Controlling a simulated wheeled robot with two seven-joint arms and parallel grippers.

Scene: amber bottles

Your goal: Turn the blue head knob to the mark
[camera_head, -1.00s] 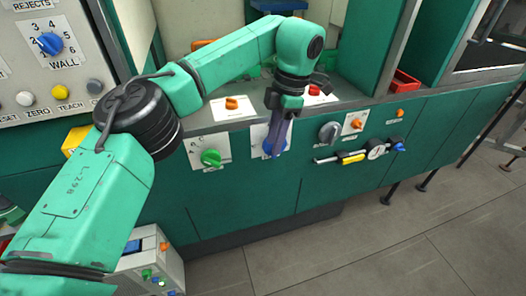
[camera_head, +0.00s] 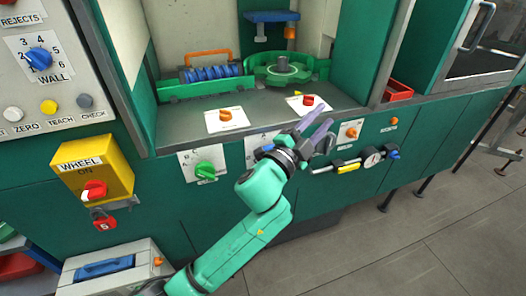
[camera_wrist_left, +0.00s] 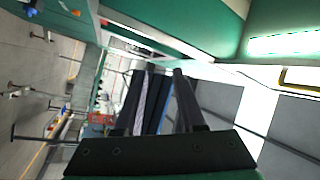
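The blue head knob does not show now; a white label plate (camera_head: 253,145) on the green front panel is partly behind my left wrist, which may also hide the knob. A different blue knob (camera_head: 39,58), labelled WALL, is on the grey panel at the upper left. My left gripper (camera_head: 326,133) is in front of the panel, to the right of the white plate, its fingers pointing up and right. The left wrist view shows its two dark fingers (camera_wrist_left: 160,95) apart with nothing held between them. My right gripper is not in view.
A green knob (camera_head: 205,170) is left of the plate. Orange knobs (camera_head: 226,115) and red knobs (camera_head: 308,100) are on the ledge above. A dial gauge (camera_head: 372,158) is to the right. A yellow WHEEL switch box (camera_head: 92,172) sticks out at left.

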